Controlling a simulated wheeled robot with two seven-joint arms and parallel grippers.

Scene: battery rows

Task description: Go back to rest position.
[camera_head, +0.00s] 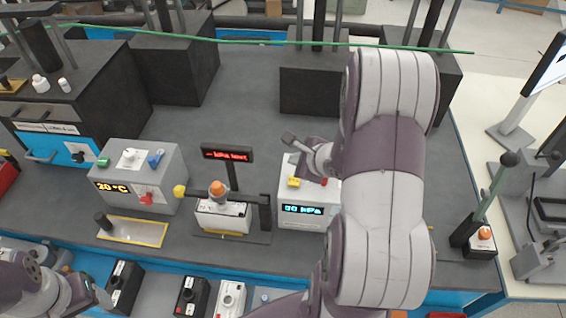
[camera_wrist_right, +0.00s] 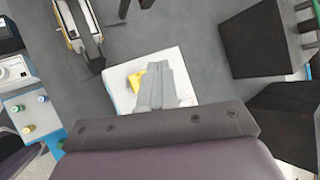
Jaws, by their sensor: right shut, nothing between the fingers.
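My right gripper (camera_head: 290,139) is shut and empty above the white box (camera_head: 308,222) with the blue lit display, yellow button and red button. In the right wrist view my fingers (camera_wrist_right: 165,85) are pressed together over the white box's top (camera_wrist_right: 190,85), beside the yellow button (camera_wrist_right: 136,80). My right arm hides the box's right side. My left arm shows at the lower left of the head view, with its gripper (camera_head: 98,294) low near the front edge; its fingers are too unclear to tell open from shut.
A grey box (camera_head: 140,180) reading 20 °C stands at left. A red-lit sign (camera_head: 228,153) and a stand with an orange knob (camera_head: 218,188) are in the middle. Black blocks (camera_head: 175,70) stand at the back. A lever (camera_head: 490,200) is at right. Grey tabletop between is clear.

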